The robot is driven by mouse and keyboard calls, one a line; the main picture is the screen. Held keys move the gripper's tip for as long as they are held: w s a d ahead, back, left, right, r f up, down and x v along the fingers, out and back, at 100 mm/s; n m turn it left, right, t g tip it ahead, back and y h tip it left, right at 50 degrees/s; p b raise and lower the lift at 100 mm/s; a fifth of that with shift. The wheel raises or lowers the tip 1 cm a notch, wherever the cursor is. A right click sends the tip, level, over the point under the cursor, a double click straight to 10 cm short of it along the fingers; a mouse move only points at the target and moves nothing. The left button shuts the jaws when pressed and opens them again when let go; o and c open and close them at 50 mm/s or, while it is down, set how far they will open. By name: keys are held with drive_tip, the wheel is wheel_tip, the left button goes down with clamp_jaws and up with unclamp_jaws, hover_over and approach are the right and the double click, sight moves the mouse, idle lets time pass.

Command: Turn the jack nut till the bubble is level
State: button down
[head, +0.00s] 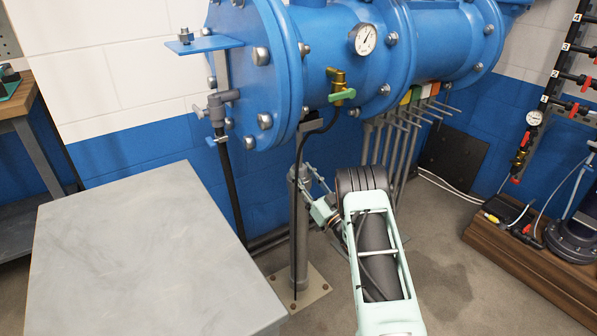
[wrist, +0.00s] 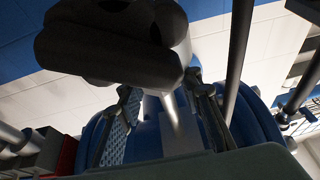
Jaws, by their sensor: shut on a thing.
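The jack is a grey floor post (head: 299,235) on a bolted base plate under the left end of the blue vessel. My gripper (head: 309,181) reaches it from the right, with its fingers at the post's upper end, shut on the jack nut. The nut itself is mostly hidden by the fingers. In the wrist view my gripper (wrist: 168,98) has one finger on each side of a grey shaft (wrist: 178,125). A large dark shape (wrist: 110,45) covers the top of that view; I cannot tell what it is. I cannot make out the bubble in either view.
The blue vessel (head: 340,60) hangs directly above my gripper, with a gauge (head: 363,39) and a green-handled valve (head: 341,91). A black hose runs down beside the post. A grey table (head: 140,255) stands left. Several grey pipes (head: 405,125) are behind my arm.

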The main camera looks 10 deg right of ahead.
drive_tip(key=c, duration=1.3)
unclamp_jaws()
drive_tip(key=shift+o, duration=0.2)
drive_tip(key=s+d+p, duration=0.2)
drive_tip(key=s+d, duration=0.1)
drive_tip(key=s, duration=0.4)
drive_tip(key=shift+d, duration=0.15)
drive_tip(key=shift+o, duration=0.4)
drive_tip(key=shift+s, duration=0.1)
drive_tip(key=o, duration=0.5)
drive_tip(key=shift+c, duration=0.2)
drive_tip(key=v, duration=1.2)
